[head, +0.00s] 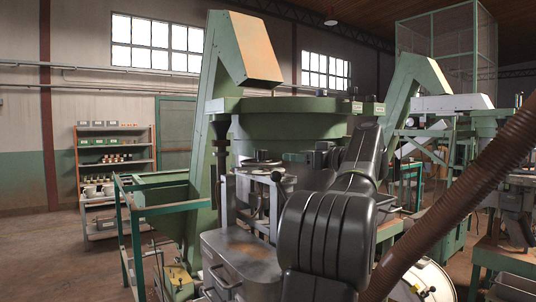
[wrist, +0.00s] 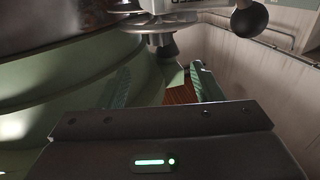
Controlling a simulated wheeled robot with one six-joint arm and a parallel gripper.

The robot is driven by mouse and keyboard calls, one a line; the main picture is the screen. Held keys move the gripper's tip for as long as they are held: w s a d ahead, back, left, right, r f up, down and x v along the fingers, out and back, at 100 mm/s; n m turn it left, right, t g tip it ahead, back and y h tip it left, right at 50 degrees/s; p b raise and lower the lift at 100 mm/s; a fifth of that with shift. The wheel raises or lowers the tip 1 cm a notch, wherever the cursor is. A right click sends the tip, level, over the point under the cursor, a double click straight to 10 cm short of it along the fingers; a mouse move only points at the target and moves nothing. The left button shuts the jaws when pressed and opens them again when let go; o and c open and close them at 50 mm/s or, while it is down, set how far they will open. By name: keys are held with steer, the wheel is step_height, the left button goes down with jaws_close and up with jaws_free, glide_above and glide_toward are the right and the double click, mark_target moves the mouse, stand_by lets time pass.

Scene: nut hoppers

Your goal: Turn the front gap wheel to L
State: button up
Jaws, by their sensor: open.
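In the wrist view my gripper (wrist: 161,68) is open, its two green-faced fingers apart with nothing between them. Beyond the fingertips, a dark round hub (wrist: 162,46) hangs under a pale metal part (wrist: 150,22) at the top edge. A black ball knob (wrist: 249,19) stands to its right. I cannot tell whether these belong to the front gap wheel, and no L mark is readable; dark lettering at the top edge is cut off. In the head view my black arm reaches toward the green hopper bowl (head: 290,122) and hides part of the machine; the fingers cannot be made out there.
The curved green bowl wall (wrist: 45,110) is close on the left in the wrist view. In the head view a green rail frame (head: 135,225) and a grey metal box (head: 240,258) stand before the machine. A brown ribbed hose (head: 460,205) crosses the right side.

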mark_target(266, 154)
steer(key=p+x, duration=0.3)
steer(key=x, duration=0.9)
steer(key=shift+w+f, duration=0.1)
steer(key=shift+d+p, duration=0.1)
steer(key=shift+p, duration=0.2)
steer(key=c, duration=1)
